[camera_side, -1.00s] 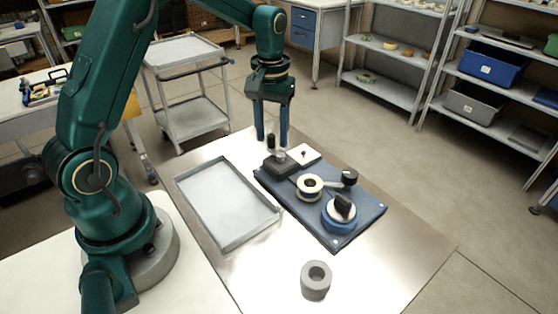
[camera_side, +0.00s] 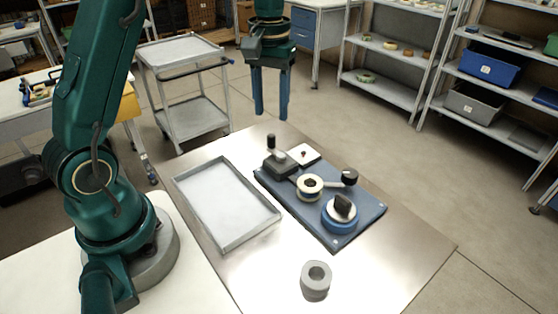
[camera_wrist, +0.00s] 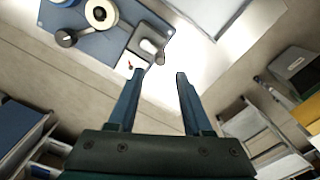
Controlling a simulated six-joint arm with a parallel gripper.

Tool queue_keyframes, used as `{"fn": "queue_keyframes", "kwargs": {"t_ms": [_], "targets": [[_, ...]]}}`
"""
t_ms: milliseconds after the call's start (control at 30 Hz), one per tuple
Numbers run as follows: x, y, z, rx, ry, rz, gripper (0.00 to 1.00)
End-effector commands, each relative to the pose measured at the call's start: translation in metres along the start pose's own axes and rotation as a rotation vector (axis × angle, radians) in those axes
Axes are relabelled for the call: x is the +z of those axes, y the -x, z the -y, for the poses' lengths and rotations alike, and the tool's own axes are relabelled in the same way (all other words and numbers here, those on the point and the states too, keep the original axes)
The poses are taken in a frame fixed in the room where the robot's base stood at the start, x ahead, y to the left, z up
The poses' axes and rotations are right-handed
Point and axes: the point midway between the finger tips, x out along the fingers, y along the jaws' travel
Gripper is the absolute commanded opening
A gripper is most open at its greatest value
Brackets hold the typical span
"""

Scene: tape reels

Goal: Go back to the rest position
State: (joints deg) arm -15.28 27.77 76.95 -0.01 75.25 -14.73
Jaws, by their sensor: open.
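My gripper (camera_side: 271,108) hangs in the air above the far end of the steel table, with its fingers apart and nothing between them. In the wrist view my gripper (camera_wrist: 160,75) also shows open and empty. Below it, the blue board (camera_side: 335,238) lies on the table. The board carries a dark block with an upright black knob (camera_side: 271,141), a white plate (camera_side: 303,154), a cream reel (camera_side: 309,187), a crank with a black knob (camera_side: 349,177) and a blue round part (camera_side: 341,216) with a black grip. My fingers touch none of these.
An empty grey tray (camera_side: 228,243) lies left of the board. A grey ring-shaped roll (camera_side: 316,280) stands near the table's front. A trolley (camera_side: 182,52) stands behind the table, and shelves (camera_side: 480,70) stand at the back right. The air around my gripper is clear.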

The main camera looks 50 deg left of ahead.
Motion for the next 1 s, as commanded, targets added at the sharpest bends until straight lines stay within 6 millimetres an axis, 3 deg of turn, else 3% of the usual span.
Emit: {"fn": "queue_keyframes", "kwargs": {"t_ms": [100,233,400,567,767,1000], "targets": [[0.000,0.007,-0.004,0.006,-0.012,-0.022,0.50],[0.010,0.034,-0.011,0.025,-0.041,-0.089,0.50],[0.047,0.068,-0.016,0.058,-0.114,-0.187,0.50],[0.086,0.083,-0.016,0.088,-0.199,-0.277,0.50],[0.134,0.082,-0.009,0.122,-0.316,-0.383,0.50],[0.176,0.053,0.003,0.143,-0.446,-0.471,0.50]]}}
